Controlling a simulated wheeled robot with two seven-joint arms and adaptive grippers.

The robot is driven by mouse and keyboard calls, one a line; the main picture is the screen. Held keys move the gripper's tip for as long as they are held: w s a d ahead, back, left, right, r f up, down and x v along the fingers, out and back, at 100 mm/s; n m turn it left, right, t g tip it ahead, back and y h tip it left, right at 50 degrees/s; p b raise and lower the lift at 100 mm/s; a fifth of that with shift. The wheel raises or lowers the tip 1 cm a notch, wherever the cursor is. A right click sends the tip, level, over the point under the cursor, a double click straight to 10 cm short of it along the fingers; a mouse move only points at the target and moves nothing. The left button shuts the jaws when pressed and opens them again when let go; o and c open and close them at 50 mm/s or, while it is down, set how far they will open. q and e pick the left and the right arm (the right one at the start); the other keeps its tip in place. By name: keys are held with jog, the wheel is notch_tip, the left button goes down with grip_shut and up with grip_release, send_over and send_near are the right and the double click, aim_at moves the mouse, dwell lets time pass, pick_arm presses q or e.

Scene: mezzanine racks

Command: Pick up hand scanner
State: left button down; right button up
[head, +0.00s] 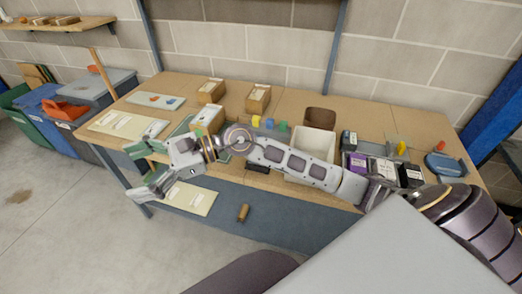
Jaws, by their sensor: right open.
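My right arm reaches from the right across the front of the workbench (330,190). Its gripper (139,171) is open and empty near the bench's left front edge, with its green-tipped fingers spread apart. I cannot pick out the hand scanner for sure. A small dark object (258,168) lies at the bench's front edge just below my right forearm, partly hidden by it and too small to identify. Part of the bench top is hidden behind the arm and gripper. My left gripper is not in view.
Cardboard boxes (257,99), coloured blocks (269,123) and a white bin (312,146) stand on the bench. Small dark boxes (410,175) and a blue item (445,164) are at right. Lidded bins (42,100) stand left. Floor at lower left is clear.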

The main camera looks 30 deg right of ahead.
jog(key=w+d+f+n+h, duration=0.2)
jog(key=d+f+n+h, duration=0.2)
jog(key=d+f+h, duration=0.25)
jog(key=w+d+f+n+h, duration=0.3)
jog(key=d+f+h, duration=0.2)
jog(key=d+f, duration=0.15)
jog(key=w+d+r+h, duration=0.1)
jog(key=d+h, duration=0.2)
jog(key=d, duration=0.4)
jog(key=w+d+r+h, duration=0.1)
jog(key=d+h, duration=0.2)
jog(key=d, duration=0.4)
jog(key=w+d+r+h, duration=0.1)
jog(key=d+h, duration=0.2)
jog(key=d, duration=0.4)
jog(key=shift+w+d+r, duration=0.1)
jog(key=shift+d+r, duration=0.15)
jog(key=shift+d, duration=0.15)
jog(key=shift+f, duration=0.1)
jog(key=x, duration=0.7)
jog(key=shift+f+p, duration=0.25)
jog(key=shift+p, duration=0.05)
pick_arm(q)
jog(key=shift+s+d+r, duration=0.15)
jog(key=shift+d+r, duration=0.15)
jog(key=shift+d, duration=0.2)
pick_arm(e)
jog(key=shift+w+d+f, duration=0.15)
jog(key=shift+d+f, duration=0.05)
jog(key=shift+f, duration=0.25)
